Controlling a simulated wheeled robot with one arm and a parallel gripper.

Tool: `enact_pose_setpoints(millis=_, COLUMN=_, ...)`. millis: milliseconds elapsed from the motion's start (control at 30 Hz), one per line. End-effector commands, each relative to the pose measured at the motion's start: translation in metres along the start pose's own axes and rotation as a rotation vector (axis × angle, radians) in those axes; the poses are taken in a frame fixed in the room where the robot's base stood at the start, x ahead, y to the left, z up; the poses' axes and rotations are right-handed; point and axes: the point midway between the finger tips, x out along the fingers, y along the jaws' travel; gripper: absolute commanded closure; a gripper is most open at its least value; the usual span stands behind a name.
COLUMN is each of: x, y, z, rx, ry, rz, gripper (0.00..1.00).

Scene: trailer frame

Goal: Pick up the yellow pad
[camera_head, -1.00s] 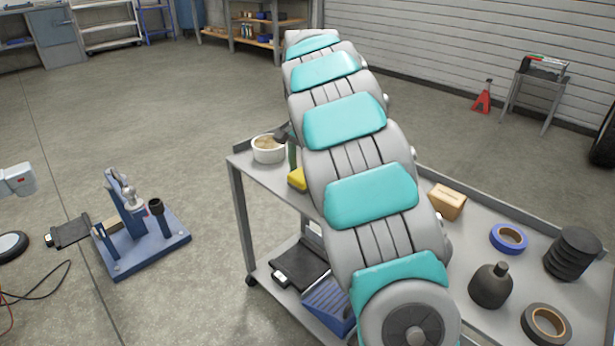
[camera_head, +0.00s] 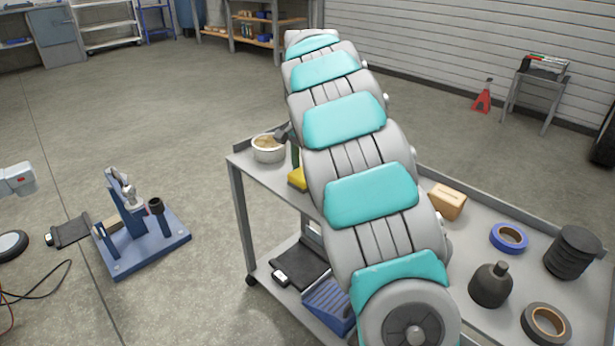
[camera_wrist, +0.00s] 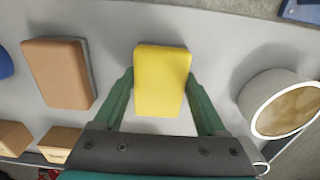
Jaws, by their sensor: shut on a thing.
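The yellow pad (camera_wrist: 162,80) lies between the two green fingers of my gripper (camera_wrist: 161,88) in the wrist view, and the fingers are shut on its sides. The grey cart top (camera_wrist: 215,30) shows around and beneath it. I cannot tell whether the pad touches the cart top. In the head view a small part of the yellow pad (camera_head: 297,178) shows at the cart's left edge, and my arm hides the rest. A bit of my gripper (camera_head: 295,155) shows just above it.
A white bowl (camera_wrist: 285,103) stands close to the right of the pad in the wrist view. A brown block (camera_wrist: 58,72) lies to its left. The cart also holds a wooden block (camera_head: 447,201), a blue tape roll (camera_head: 509,239), a dark bottle (camera_head: 491,285) and black discs (camera_head: 573,252).

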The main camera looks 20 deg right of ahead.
Motion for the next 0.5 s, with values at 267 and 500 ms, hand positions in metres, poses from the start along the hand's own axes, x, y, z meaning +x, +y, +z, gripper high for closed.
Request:
enact_pose_setpoints(millis=267, x=-0.002, y=0.0, z=0.0, rx=0.0, ry=0.0, rz=0.0, gripper=0.8)
enact_pose_setpoints(millis=500, x=-0.017, y=-0.001, z=0.0, rx=-0.001, ry=0.002, rz=-0.003, gripper=0.8)
